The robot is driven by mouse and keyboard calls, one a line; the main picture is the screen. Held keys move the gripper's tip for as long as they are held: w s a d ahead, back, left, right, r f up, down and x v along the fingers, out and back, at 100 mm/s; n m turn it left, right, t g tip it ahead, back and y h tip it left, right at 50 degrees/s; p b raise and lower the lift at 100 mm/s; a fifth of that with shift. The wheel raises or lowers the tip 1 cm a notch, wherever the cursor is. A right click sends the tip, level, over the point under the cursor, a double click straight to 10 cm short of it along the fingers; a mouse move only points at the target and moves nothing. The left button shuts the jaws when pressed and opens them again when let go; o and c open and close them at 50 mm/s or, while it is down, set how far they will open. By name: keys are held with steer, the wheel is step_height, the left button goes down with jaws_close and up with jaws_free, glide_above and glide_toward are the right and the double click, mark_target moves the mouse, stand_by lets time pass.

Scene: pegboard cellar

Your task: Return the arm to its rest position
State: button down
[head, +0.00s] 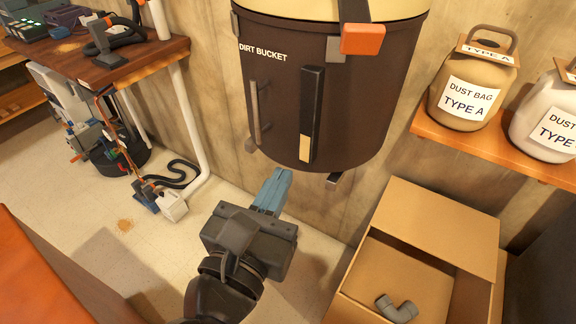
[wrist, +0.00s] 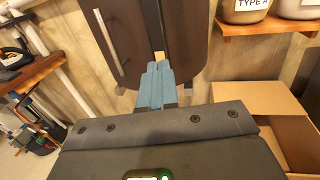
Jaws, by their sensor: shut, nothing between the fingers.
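My gripper (head: 272,190) is shut and empty, its blue fingers pressed together. In the head view it is in the middle, in front of the wall and just below the dirt bucket (head: 225,95)'s lower left edge as seen here. In the wrist view my gripper (wrist: 157,82) points toward the dark dirt bucket (wrist: 112,40). My arm reaches up from the bottom of the head view. I cannot tell whether the fingertips touch the bucket.
An open cardboard box (head: 440,215) with a grey pipe elbow (head: 397,309) stands at the lower right. Dust bags (head: 470,90) sit on an orange shelf (head: 490,150). A wooden bench (head: 130,62) is at the upper left. A red-brown surface (head: 40,270) is at the lower left.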

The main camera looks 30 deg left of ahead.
steer(key=shift+s, duration=0.45)
steer(key=s+d+f+n+t+h, duration=0.15)
steer(key=d+n, duration=0.45)
steer(key=d, duration=0.6)
steer(key=s+d+n+t+h, duration=0.25)
steer(key=d+n, duration=0.25)
steer(key=d, duration=0.7)
steer(key=s+d+f+n+g, duration=0.2)
steer(key=s+d+n, duration=0.2)
steer(key=s+n, duration=0.3)
steer(key=s+d+f+n+g+y, duration=0.1)
steer(key=s+d+f+n+g, duration=0.1)
steer(key=s+d+n, duration=0.2)
steer(key=s+d+f+n+g, duration=0.2)
steer(key=s+d+n+g, duration=0.1)
steer(key=s+n, duration=0.6)
steer(key=d+n, duration=0.1)
steer(key=n, duration=0.2)
steer(key=shift+s+d+f+n+y, duration=0.15)
steer(key=shift+s+n+y, duration=0.15)
steer(key=shift+s+y, duration=0.1)
